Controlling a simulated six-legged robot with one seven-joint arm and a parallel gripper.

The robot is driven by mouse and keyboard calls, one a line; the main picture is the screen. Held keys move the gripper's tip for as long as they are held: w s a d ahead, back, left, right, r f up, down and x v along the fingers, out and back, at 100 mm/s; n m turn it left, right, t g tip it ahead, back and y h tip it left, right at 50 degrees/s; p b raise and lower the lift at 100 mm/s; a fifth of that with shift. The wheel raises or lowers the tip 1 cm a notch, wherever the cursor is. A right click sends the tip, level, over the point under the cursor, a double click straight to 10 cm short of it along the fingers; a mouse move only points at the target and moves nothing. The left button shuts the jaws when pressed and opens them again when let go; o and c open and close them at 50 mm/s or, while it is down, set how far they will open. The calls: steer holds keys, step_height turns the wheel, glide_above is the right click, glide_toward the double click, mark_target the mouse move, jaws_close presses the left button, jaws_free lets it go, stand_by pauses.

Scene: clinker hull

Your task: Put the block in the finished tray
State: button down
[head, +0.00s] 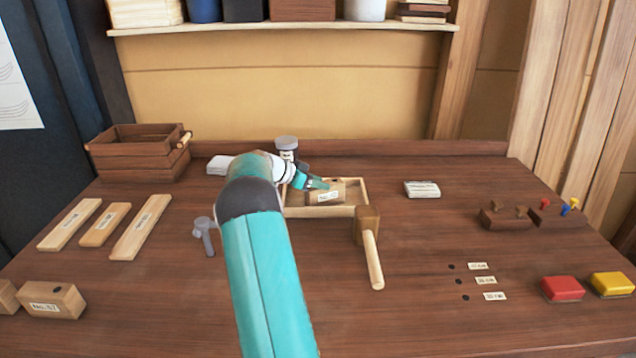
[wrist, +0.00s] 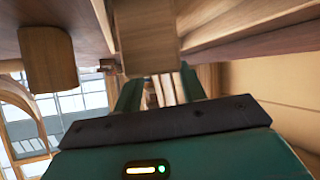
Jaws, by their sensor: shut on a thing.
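The wooden block (head: 325,193) has a pale label and a dark hole, and sits within the outline of the shallow wooden tray (head: 352,205) at the middle of the bench. My gripper (head: 318,183) is at the block's upper left and is shut on it. In the wrist view the block (wrist: 148,42) fills the gap between my two fingers (wrist: 160,88). I cannot tell whether the block rests on the tray floor or hangs just above it. My arm hides the tray's left part.
A grey tool (head: 205,235) lies left of my arm. More blocks (head: 52,300) are at the front left. A slatted crate (head: 140,152) stands back left.

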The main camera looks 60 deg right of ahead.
steer(key=c, duration=0.8)
jaws_free()
steer(key=shift+w+a+r, duration=0.15)
steer(key=shift+a+r, duration=0.05)
steer(key=v, duration=1.1)
steer(key=shift+w+a+r, duration=0.15)
steer(key=shift+r, duration=0.05)
